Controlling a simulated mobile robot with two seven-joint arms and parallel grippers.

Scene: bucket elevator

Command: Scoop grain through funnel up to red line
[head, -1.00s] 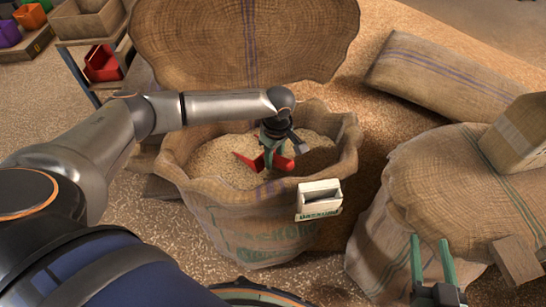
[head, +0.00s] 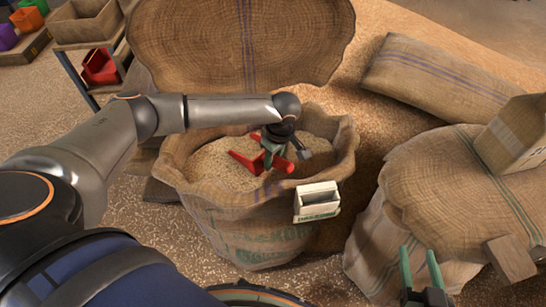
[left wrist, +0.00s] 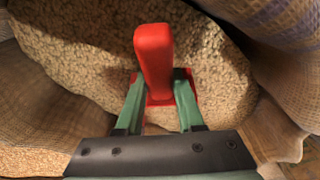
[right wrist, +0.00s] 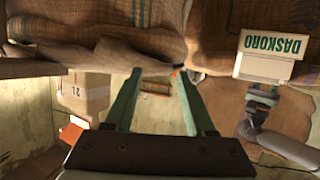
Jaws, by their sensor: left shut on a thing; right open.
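My left gripper (head: 276,142) is over the open burlap sack (head: 250,222) of grain (head: 212,160). It is shut on a red scoop (head: 247,163), which is low at the grain surface. In the left wrist view the red handle (left wrist: 154,55) rises between the green fingers (left wrist: 158,92); the handle hides part of the scoop, so I cannot tell how much grain is in it. My right gripper (head: 418,256) is open and empty at the lower right, in front of the right-hand sack. I cannot make out a funnel or a red line.
A full sack (head: 440,78) lies behind. Bins stand at far left.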

